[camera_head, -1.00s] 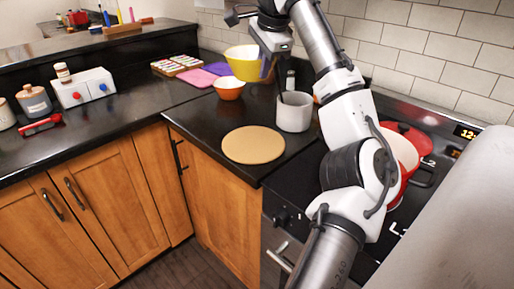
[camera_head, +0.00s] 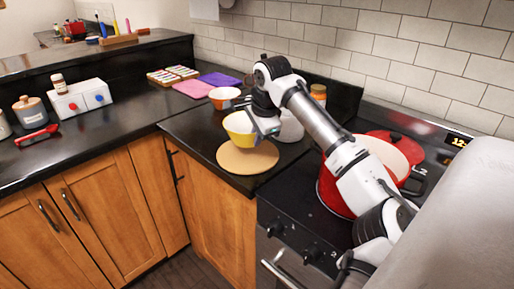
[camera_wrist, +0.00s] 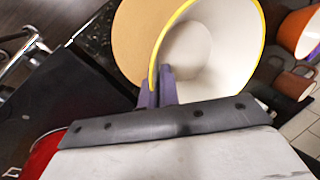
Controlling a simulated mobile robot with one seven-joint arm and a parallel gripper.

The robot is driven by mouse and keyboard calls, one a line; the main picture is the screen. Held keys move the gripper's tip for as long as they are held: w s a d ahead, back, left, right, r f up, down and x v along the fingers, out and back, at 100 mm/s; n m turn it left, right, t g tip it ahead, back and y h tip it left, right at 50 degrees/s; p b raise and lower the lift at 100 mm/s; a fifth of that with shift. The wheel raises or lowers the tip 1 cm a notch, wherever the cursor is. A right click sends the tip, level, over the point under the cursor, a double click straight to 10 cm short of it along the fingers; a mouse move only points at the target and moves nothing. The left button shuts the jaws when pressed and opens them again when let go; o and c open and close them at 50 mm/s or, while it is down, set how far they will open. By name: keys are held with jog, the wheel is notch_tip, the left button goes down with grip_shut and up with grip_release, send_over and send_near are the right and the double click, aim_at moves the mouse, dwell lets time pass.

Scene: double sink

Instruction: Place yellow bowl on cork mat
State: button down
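The yellow bowl (camera_head: 239,131) has a white inside. It is over the back part of the round cork mat (camera_head: 247,162), slightly tilted in the head view. I cannot tell whether its base touches the mat. My gripper (camera_head: 268,132) is at the bowl's right side. In the wrist view my gripper (camera_wrist: 160,88) is shut on the yellow rim, with the fingers on either side of the wall of the bowl (camera_wrist: 215,55). The cork mat (camera_wrist: 137,35) shows beside and beneath the bowl there.
An orange bowl (camera_head: 223,99) stands behind the yellow bowl. A red pot (camera_head: 337,192) is on the stove at right. Pink (camera_head: 193,89) and purple (camera_head: 220,79) mats lie farther back. The counter left of the cork mat is clear.

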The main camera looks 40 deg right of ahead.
jog(key=shift+f, duration=2.05)
jog(key=shift+f, duration=0.15)
jog(key=c, duration=1.6)
grip_release()
jog(key=shift+c, duration=0.2)
jog(key=b+v, duration=0.1)
jog(key=v, duration=1.1)
jog(key=shift+b, duration=0.35)
